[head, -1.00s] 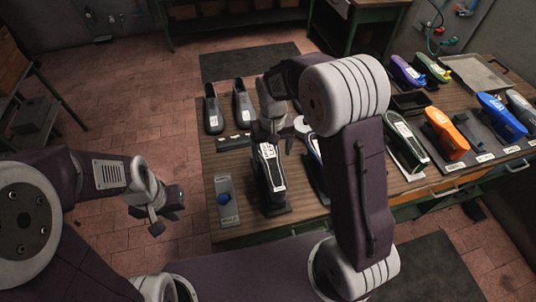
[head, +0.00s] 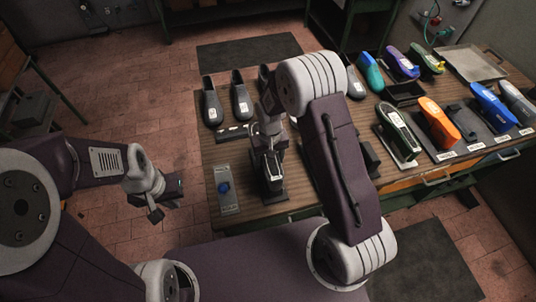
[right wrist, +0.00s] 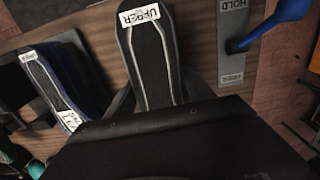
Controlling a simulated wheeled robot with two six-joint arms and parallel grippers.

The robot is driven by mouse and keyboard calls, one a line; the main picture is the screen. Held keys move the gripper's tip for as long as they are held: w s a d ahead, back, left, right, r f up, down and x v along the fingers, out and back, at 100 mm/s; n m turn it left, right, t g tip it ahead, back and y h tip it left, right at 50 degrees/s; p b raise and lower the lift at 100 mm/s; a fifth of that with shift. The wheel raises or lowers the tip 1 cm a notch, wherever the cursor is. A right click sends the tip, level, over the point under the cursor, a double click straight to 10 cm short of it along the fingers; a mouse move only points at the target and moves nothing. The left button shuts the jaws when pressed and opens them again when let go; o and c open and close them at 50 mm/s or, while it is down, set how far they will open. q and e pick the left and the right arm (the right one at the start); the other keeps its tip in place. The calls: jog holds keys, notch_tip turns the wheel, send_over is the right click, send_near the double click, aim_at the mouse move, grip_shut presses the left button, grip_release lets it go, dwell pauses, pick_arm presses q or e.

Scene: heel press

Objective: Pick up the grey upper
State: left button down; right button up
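A dark grey upper (head: 272,182) with a pale outline and a white label stands near the front left of the table. In the right wrist view this grey upper (right wrist: 150,60) runs up from under my gripper body, its label reading UPPER. My right gripper (head: 270,152) is down over the upper from above. Its fingertips are hidden or too small to tell whether they press on it. My left gripper (head: 166,200) is open and empty, left of the table and away from the upper.
A blue-sided upper (right wrist: 60,85) stands beside the grey one, mostly behind my right arm in the head view. A plate marked HOLD with a blue lever (head: 224,187) lies to the left. Dark shoe forms (head: 241,97) stand behind. Orange (head: 438,124) and blue (head: 497,107) pieces are at right.

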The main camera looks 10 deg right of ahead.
jog(key=c, duration=1)
notch_tip(320, 180, up, 9)
jog(key=shift+r+b, duration=0.1)
jog(key=shift+b, duration=0.9)
jog(key=shift+r, duration=0.5)
jog(key=shift+r+p, duration=0.9)
jog(key=shift+r, duration=0.05)
